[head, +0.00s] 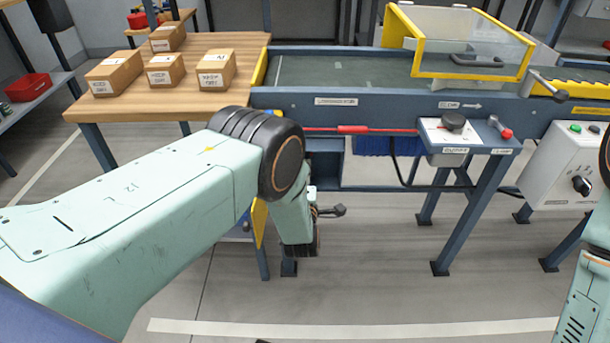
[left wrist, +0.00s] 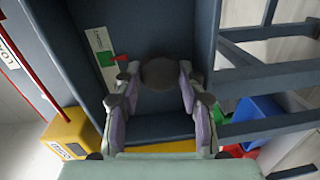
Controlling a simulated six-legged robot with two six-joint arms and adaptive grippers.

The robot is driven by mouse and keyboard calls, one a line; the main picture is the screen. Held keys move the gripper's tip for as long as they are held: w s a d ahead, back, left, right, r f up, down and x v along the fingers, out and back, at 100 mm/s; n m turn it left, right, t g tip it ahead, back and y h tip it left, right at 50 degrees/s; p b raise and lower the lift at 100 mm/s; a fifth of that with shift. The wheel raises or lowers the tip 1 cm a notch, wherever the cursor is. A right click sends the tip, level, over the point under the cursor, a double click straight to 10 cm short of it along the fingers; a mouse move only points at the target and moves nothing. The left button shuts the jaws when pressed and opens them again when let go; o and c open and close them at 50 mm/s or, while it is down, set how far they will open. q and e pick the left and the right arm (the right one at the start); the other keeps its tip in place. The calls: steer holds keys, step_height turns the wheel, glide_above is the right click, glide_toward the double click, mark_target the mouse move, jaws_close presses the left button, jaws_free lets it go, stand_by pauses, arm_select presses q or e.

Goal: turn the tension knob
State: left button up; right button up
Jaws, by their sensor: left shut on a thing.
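In the left wrist view a dark round tension knob (left wrist: 160,73) sits in a blue-grey recess. My left gripper (left wrist: 160,82) has its two fingers on opposite sides of the knob and is shut on it. Beside the knob is a pale scale strip (left wrist: 103,55) with a green band and a red pointer (left wrist: 121,58). The pointer stands near the green band. In the head view my left arm hides the knob, and the gripper is mostly hidden below the conveyor's left end. My right gripper is outside both views.
The conveyor (head: 345,100) has a yellow-framed clear guard (head: 475,70). A small panel with a black dial (head: 452,121), a white control box (head: 565,165) and a wooden table with cartons (head: 215,68) are nearby. A yellow block (left wrist: 72,137) is left of the gripper. Floor in front is clear.

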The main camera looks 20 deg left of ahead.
arm_select(q)
steer(key=o, duration=1.2)
steer(key=shift+s, duration=0.1)
steer(key=shift+v, duration=3.9)
